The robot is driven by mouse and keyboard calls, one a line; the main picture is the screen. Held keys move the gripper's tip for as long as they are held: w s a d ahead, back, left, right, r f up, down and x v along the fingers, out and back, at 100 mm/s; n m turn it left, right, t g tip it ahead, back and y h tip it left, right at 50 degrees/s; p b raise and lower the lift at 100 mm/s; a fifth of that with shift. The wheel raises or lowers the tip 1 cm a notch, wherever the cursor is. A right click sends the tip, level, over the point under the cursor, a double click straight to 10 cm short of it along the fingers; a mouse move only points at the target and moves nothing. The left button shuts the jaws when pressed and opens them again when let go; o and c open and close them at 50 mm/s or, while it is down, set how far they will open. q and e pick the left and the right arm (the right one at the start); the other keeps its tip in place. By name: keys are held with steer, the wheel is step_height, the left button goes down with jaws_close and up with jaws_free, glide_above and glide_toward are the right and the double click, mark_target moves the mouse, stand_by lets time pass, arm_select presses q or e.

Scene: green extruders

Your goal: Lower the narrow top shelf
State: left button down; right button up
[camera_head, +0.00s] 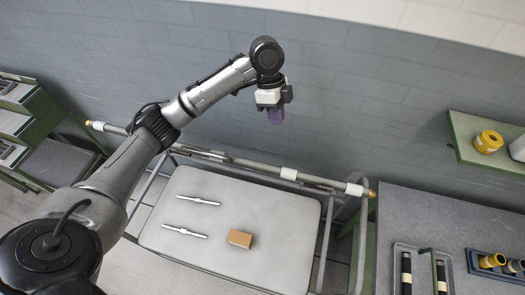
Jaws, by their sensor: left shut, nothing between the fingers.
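A long narrow rail-like piece (235,160) with white bands and brass-coloured ends spans the far side of a wheeled-looking trolley, above its tray (215,262). A thin dark strip lies along it; I cannot tell whether this is the narrow top shelf. My right gripper is out of view.
Two pale slim tools (185,232) and a brown block (240,238) lie on the trolley tray. At right, a green-edged shelf (465,150) holds a yellow ring (488,141), above a grey bench (400,215) with trays. A green rack (50,120) stands at left.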

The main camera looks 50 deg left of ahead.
arm_select(q)
steer(key=s+a+h, duration=0.1)
steer(key=a+h, duration=0.1)
steer(key=a, duration=0.3)
steer(key=shift+g, duration=0.4)
steer(key=p+x, duration=0.1)
steer(key=x, duration=0.2)
steer(key=s+p+x, duration=0.1)
steer(key=x, duration=0.3)
steer(key=s+p+x, duration=0.1)
steer(key=x, duration=0.2)
steer(key=shift+s+d, duration=0.25)
steer(key=shift+d, duration=0.05)
steer(key=shift+s+d+f+p, duration=0.4)
steer(key=shift+s+f+p, duration=0.1)
steer(key=shift+s, duration=0.15)
